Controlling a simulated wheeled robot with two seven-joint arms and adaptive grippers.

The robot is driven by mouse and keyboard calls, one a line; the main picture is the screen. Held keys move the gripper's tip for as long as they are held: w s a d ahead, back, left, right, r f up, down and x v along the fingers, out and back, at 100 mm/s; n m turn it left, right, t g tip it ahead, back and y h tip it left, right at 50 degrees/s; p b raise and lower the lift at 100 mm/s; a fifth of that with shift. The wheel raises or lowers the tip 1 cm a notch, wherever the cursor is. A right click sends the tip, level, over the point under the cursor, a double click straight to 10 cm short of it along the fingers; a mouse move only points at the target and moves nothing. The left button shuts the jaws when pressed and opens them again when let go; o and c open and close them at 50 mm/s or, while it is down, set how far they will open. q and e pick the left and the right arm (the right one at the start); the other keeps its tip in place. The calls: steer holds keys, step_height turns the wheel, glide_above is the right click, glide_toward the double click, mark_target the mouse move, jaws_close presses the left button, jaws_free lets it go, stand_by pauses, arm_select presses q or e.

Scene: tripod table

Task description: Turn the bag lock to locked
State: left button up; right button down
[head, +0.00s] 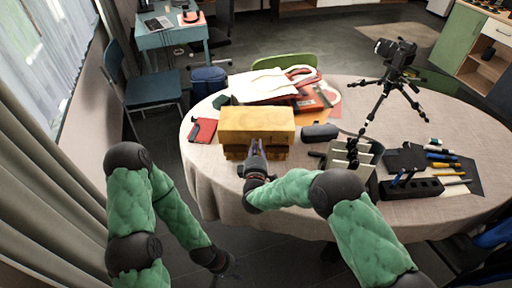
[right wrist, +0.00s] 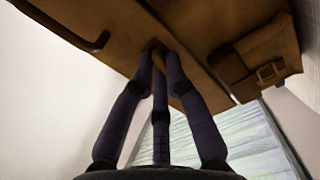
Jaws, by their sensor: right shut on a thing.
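The yellow-tan bag (head: 285,118) stands upright near the table's left front. In the right wrist view the bag (right wrist: 215,30) fills the upper part as a brown leather-like surface. My right gripper (head: 254,147) is at the front face of the bag. In the right wrist view its dark fingers (right wrist: 160,55) come together on a small brown piece at the bag, which looks like the bag lock. The fingertips mostly cover it, so its turn position cannot be read. My left gripper (head: 226,268) hangs low in front of the table, away from the bag; its fingers are too dark to read.
The round table (head: 225,198) carries a red notebook (head: 203,131) left of the bag and a dark case (head: 320,131) to its right. A camera tripod (head: 390,90), a black holder (head: 412,188) and several pens stand farther right. Papers lie behind the bag.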

steer(key=m, duration=0.3)
steer(key=shift+f+m+b, duration=0.15)
steer(key=shift+m+b, duration=0.2)
steer(key=shift+m, duration=0.05)
steer(key=m+b, duration=0.1)
steer(key=m, duration=0.2)
steer(key=shift+d+f+m, duration=0.1)
steer(key=shift+m, duration=0.2)
steer(key=shift+f+m+b, duration=0.1)
steer(key=shift+m+b, duration=1.4)
steer(key=shift+m, duration=2.5)
steer(key=c, duration=1.2)
jaws_free()
steer(key=shift+c, duration=0.2)
steer(key=s, duration=1.2)
steer(key=shift+d, duration=0.3)
